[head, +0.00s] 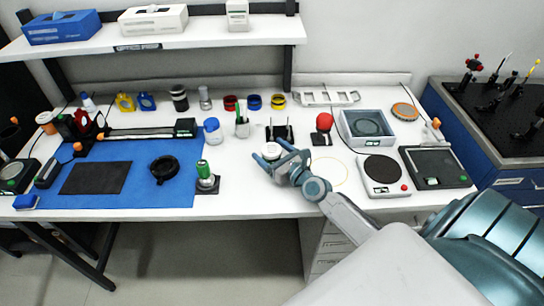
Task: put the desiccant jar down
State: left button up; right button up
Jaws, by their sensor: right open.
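A small round white-topped jar (272,150), which I take as the desiccant jar, shows between the fingers of my right gripper (273,155). My right gripper is open, with its fingers either side of the jar. The gripper hides the jar's lower part, so I cannot tell whether its base touches the white bench (235,199). A thin yellow ring (328,171) is marked on the bench to the right of the gripper. My left gripper is not in view.
A black rack (280,133) stands just behind the gripper. A red-topped item (323,122) and a round-plated device (382,171) are to the right. A green-topped item (205,173) and a blue mat (185,185) lie left. The bench front near the gripper is clear.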

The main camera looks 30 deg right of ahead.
jog(key=shift+w+a, duration=0.15)
jog(key=shift+w, duration=0.85)
jog(key=shift+w+f, duration=0.15)
jog(key=shift+w, duration=0.05)
jog(key=shift+s, duration=0.15)
jog(key=c, duration=1.1)
notch_tip(320, 180, up, 10)
jog(key=p, duration=0.9)
jog(key=shift+p, duration=0.3)
